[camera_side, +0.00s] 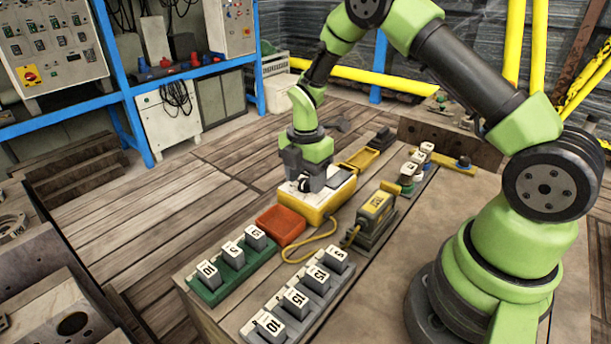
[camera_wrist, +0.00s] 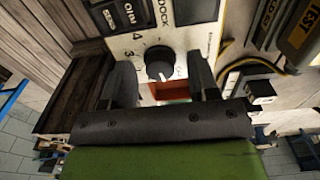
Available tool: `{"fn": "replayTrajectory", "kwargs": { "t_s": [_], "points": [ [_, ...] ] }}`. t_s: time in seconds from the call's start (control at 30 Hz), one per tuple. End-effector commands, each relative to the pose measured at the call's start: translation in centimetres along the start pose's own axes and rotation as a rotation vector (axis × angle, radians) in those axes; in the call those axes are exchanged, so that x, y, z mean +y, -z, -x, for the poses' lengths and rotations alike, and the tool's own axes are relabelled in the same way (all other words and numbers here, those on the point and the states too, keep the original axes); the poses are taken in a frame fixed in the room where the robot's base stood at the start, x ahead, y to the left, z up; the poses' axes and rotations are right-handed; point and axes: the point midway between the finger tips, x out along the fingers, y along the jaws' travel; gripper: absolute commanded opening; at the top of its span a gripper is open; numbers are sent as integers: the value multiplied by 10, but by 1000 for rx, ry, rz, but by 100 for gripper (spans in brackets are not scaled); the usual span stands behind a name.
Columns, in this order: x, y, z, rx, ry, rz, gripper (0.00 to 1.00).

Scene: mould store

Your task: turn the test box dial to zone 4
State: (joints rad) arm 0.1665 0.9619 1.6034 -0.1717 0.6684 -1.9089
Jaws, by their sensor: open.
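The test box (camera_side: 325,207) is yellow with a pale top face and sits on the workbench.
An orange-red tray (camera_side: 281,226) lies beside the box. A green rack (camera_side: 232,275) and a grey rack (camera_side: 300,305) hold several numbered blocks at the front. A yellow tray (camera_side: 362,159) is behind.

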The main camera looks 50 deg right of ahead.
Motion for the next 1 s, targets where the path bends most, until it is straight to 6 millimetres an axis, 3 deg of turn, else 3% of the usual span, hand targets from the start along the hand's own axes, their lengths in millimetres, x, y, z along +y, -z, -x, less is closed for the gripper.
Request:
{"fn": "replayTrajectory", "kwargs": {
  "t_s": [0.03, 0.23, 0.63, 1.0],
  "points": [
    [0, 0, 0, 0, 0, 0, 52],
    [0, 0, 0, 0, 0, 0, 6],
    [0, 0, 1, 0, 0, -57, 5],
    [0, 0, 1, 0, 0, -336, 5]
  ]
}}
